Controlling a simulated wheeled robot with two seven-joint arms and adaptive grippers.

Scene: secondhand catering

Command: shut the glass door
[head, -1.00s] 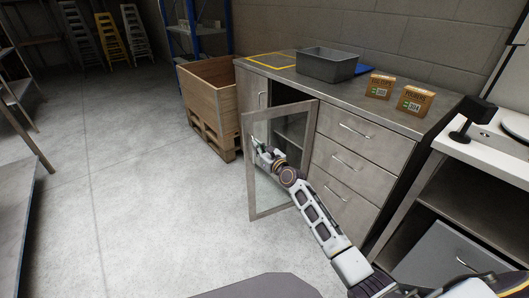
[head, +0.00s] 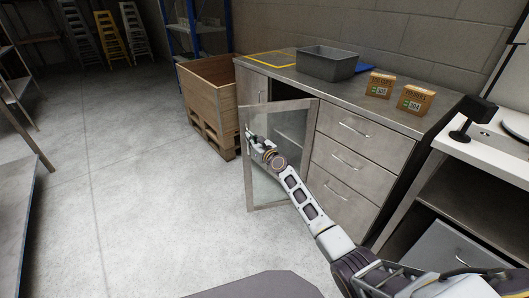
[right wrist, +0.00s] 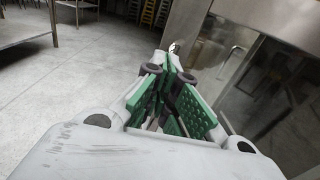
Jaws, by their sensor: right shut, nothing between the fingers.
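The glass door (head: 280,104) is a grey frame around a clear pane on the low cabinet. It stands open, swung out from the side next to the drawers, with its free edge at the left. Part of the cabinet's inside shows behind it. My right gripper (head: 249,133) is shut and empty, at the upper part of the door's free edge. I cannot tell whether it touches. In the right wrist view, its green-padded fingers (right wrist: 170,62) are together beside the door frame (right wrist: 185,28). My left gripper is not in view.
Drawers (head: 345,160) are right of the door opening. The worktop holds a grey tub (head: 327,66) and two small cartons (head: 416,100). A wooden crate on a pallet (head: 207,92) stands left of the cabinet. The floor (head: 140,190) left of the door is clear.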

